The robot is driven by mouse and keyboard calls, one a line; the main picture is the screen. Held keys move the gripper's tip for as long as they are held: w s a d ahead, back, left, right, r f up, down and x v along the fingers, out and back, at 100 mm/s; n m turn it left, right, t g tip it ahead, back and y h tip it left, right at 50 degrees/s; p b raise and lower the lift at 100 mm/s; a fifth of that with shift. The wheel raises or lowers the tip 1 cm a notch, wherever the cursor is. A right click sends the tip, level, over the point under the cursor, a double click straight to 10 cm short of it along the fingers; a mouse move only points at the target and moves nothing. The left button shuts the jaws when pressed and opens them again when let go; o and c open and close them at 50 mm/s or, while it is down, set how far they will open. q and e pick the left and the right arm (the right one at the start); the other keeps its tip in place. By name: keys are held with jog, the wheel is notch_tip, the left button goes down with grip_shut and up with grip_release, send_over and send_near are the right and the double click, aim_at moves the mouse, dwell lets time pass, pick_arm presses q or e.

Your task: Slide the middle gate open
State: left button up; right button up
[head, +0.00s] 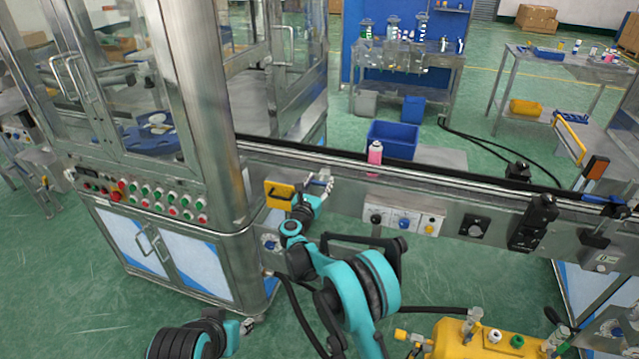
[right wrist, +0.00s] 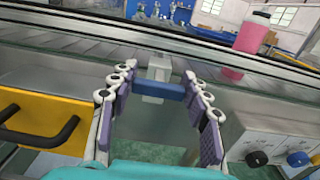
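A small gate with a pale bracket and a blue crossbar (right wrist: 158,88) sits at the conveyor's near rail in the right wrist view. My right gripper (right wrist: 159,74) is open, with its fingers on either side of the blue bar and gaps showing between them. In the head view the right gripper (head: 324,184) is at the conveyor edge and hides most of this gate. My left gripper (head: 246,326) is low at the lower left, away from the conveyor; its fingers are too small to judge.
A knob panel (head: 404,221) is to the right. A yellow machine (head: 455,340) stands at the bottom right.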

grip_shut()
jog(key=v, duration=0.6)
jog(key=shift+s+b, duration=0.15)
jog(key=shift+b, duration=0.2)
jog(key=shift+s+f, duration=0.1)
jog(key=o, duration=0.9)
grip_release()
jog(key=shift+s+a, duration=0.1)
jog(key=shift+s, duration=0.05)
jog(key=shift+c, duration=0.2)
jog(key=v, duration=1.2)
